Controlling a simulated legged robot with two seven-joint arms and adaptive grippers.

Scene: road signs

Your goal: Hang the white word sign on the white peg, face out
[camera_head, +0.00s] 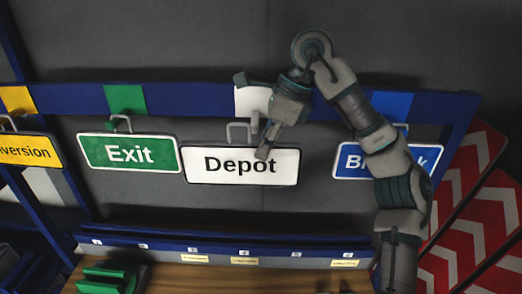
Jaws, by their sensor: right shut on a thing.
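The white word sign (225,178) reads "Depot" in black, with its face toward me, nearly level, in front of the blue rail (200,99). A grey hanger loop (230,131) rises from its top edge. My right gripper (265,148) reaches in from the right and is shut on the sign at its top, near the loop. The white patch (248,100) on the rail is directly above, partly covered by my gripper. The white peg itself is hidden behind the gripper, so I cannot tell whether the loop is over it. My left gripper is not in view.
A green "Exit" sign (105,152) hangs close to the left, under a green patch (125,99). A yellow sign (25,151) hangs at far left. A blue sign (350,162) hangs right, partly behind my arm. Below are a labelled ledge (215,248) and a wooden surface (200,280). Red chevron boards (475,225) stand at right.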

